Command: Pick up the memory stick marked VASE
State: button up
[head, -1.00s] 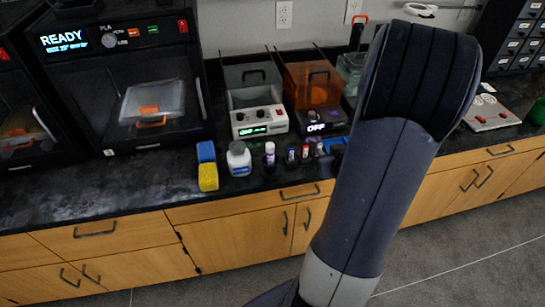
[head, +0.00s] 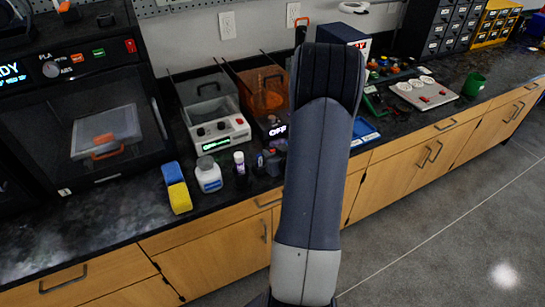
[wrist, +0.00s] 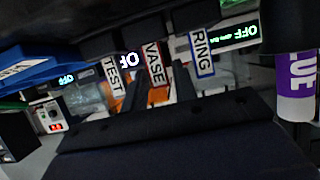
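The memory stick marked VASE (wrist: 154,62) shows in the wrist view, its white label with a red edge near the middle top. A stick marked TEST (wrist: 112,75) is to its left and one marked RING (wrist: 201,52) to its right. In the wrist view the two dark fingers of my gripper (wrist: 159,92) are apart, with the VASE label in line with the gap between them. I cannot tell how far the fingertips are from the stick. In the head view my arm hides the gripper and most of the sticks.
A purple and white glue stick (wrist: 297,88) stands close at right in the wrist view. On the counter are a white bottle (head: 208,175), a yellow and blue sponge (head: 176,187), a bath with a lit panel (head: 221,133) and a printer (head: 100,120). A blue tray (head: 364,134) lies right of my arm.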

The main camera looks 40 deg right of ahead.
jog(key=shift+x, duration=1.25)
jog(key=shift+c, duration=0.4)
grip_shut()
jog(key=shift+r, duration=0.1)
